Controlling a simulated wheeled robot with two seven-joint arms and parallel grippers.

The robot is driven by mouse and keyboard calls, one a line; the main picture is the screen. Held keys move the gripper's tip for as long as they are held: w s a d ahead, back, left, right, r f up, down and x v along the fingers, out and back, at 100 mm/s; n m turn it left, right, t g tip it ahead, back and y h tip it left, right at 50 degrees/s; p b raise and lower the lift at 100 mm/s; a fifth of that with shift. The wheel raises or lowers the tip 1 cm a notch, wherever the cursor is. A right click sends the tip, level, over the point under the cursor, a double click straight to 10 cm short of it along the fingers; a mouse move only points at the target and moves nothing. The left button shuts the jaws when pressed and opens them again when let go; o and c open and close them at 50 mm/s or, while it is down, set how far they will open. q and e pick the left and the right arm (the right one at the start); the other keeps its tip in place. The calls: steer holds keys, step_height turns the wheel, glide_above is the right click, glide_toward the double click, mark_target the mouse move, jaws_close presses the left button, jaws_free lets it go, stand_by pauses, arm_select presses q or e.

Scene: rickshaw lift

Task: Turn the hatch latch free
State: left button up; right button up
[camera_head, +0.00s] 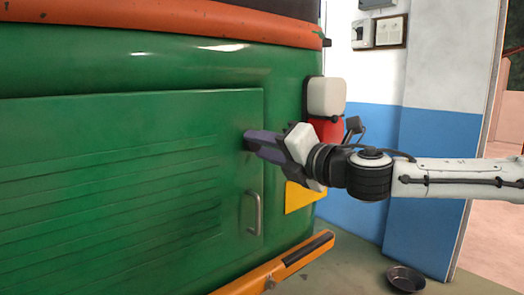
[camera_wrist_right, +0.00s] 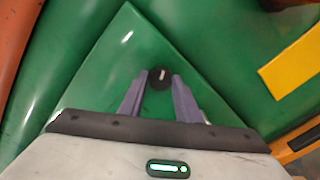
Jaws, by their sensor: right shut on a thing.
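The green hatch (camera_head: 110,190) fills the left of the head view. Its latch is a small round black knob with a pale mark, seen in the right wrist view as the latch (camera_wrist_right: 160,77) near the hatch corner. My right gripper (camera_head: 249,142) reaches in from the right to the hatch's upper right. In the right wrist view its two purple fingers (camera_wrist_right: 160,88) are shut on the latch, one at each side. In the head view the fingers hide the latch. My left gripper is in neither view.
A metal handle (camera_head: 252,214) stands out from the hatch below my right gripper. An orange bumper (camera_head: 280,265) juts out at the bottom. White and red lamps (camera_head: 326,96) sit right of the hatch. A metal bowl (camera_head: 405,279) lies on the floor.

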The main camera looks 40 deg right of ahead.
steer(key=m+b, duration=0.1)
steer(key=m, duration=0.3)
steer(key=shift+m, duration=0.4)
stand_by(0.4)
steer(key=o, duration=1.1)
steer(key=shift+c, duration=0.2)
